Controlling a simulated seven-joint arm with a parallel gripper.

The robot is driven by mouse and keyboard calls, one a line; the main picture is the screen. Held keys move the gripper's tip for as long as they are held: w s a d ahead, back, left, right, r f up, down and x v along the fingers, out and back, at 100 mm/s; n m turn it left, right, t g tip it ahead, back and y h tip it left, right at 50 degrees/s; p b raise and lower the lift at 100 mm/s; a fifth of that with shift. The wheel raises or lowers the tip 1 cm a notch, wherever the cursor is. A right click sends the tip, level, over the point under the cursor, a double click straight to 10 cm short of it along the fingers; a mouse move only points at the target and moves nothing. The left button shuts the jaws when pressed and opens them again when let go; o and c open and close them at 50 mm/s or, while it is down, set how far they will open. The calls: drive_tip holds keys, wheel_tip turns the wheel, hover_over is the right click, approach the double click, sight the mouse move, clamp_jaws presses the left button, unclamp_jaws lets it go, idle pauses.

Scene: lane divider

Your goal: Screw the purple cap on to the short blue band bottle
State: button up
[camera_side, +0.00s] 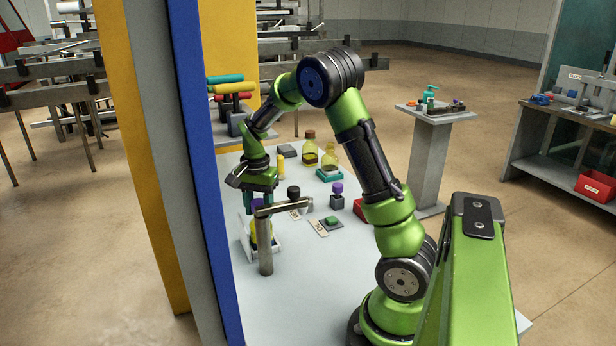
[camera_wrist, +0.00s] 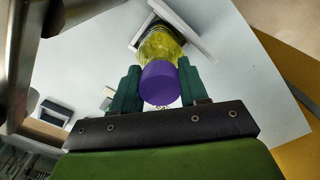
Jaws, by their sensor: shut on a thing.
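My gripper (camera_side: 258,204) points down at the left of the table, its teal fingers shut on the purple cap (camera_wrist: 159,84). In the wrist view the cap lies between the two fingers (camera_wrist: 158,74), in line with a yellow-green bottle (camera_wrist: 160,46). The bottle also shows in the side view (camera_side: 254,233) below my gripper, partly hidden behind a metal post. I cannot tell whether the cap is seated on the neck or just above it. A blue band on the bottle cannot be made out.
A metal post (camera_side: 265,246) with a crossbar stands close beside the bottle. The bottle is at a white holder (camera_side: 274,250).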

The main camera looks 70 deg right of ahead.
drive_tip(key=shift+m, duration=0.7)
drive_tip(key=shift+m, duration=0.9)
drive_tip(key=shift+m, duration=0.8)
drive_tip(key=shift+m, duration=0.9)
